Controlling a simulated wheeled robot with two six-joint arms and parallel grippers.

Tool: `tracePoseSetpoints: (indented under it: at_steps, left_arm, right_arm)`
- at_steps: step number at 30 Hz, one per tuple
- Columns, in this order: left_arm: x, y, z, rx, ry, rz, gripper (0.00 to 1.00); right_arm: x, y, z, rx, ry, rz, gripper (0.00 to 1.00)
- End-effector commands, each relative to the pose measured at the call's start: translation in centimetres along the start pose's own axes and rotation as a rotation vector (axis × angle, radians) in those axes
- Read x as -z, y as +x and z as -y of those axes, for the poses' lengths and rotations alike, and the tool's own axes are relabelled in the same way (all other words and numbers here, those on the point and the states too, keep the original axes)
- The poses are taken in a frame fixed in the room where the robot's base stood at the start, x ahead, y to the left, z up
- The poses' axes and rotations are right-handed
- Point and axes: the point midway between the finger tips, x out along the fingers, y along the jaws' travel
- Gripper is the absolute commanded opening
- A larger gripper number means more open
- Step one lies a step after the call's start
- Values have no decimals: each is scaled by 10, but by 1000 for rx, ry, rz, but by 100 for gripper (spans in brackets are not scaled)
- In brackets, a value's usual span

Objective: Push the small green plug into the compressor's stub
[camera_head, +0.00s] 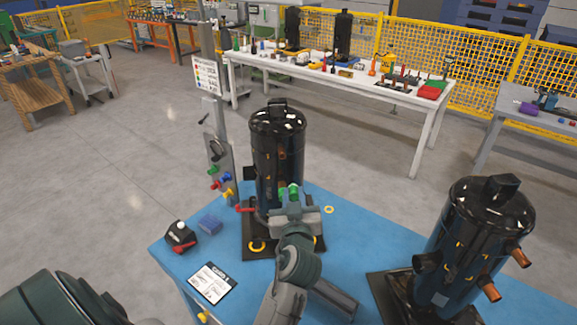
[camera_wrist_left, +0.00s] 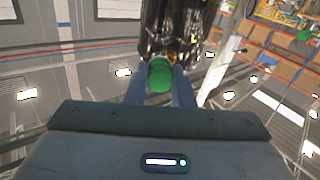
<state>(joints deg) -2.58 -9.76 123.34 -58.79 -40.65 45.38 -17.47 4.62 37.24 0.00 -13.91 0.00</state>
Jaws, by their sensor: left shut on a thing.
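The small green plug (camera_head: 293,190) is between the fingers of my left gripper (camera_head: 293,197), in front of the black compressor (camera_head: 277,150) on the blue table. In the left wrist view the green plug (camera_wrist_left: 159,76) sits between the two fingertips (camera_wrist_left: 160,84), with the shiny black compressor (camera_wrist_left: 170,25) just beyond it. A bit of copper, apparently the stub (camera_wrist_left: 173,56), shows just past the plug. The plug hides most of it, and I cannot tell whether they touch. My right gripper is not in view.
A second black compressor (camera_head: 476,235) with copper stubs stands at the right of the blue table (camera_head: 335,212). A post with coloured plugs (camera_head: 215,150) stands behind.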

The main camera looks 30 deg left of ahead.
Motion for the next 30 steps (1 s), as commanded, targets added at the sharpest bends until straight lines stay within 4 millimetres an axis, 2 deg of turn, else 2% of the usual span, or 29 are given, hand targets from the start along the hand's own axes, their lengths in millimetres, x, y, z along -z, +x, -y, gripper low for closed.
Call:
tracePoseSetpoints:
  at_steps: [1,6,16,21,30]
  left_arm:
    - [18,4,2,35,36,-5,0]
    - [33,8,8,96,100,-5,0]
    - [32,8,9,100,104,-4,0]
    - [31,9,9,100,102,-5,0]
    - [34,38,12,99,104,-9,0]
  right_arm:
    - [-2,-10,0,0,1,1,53]
    - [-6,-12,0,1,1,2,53]
    - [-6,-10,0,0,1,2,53]
    - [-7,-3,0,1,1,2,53]
    - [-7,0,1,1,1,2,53]
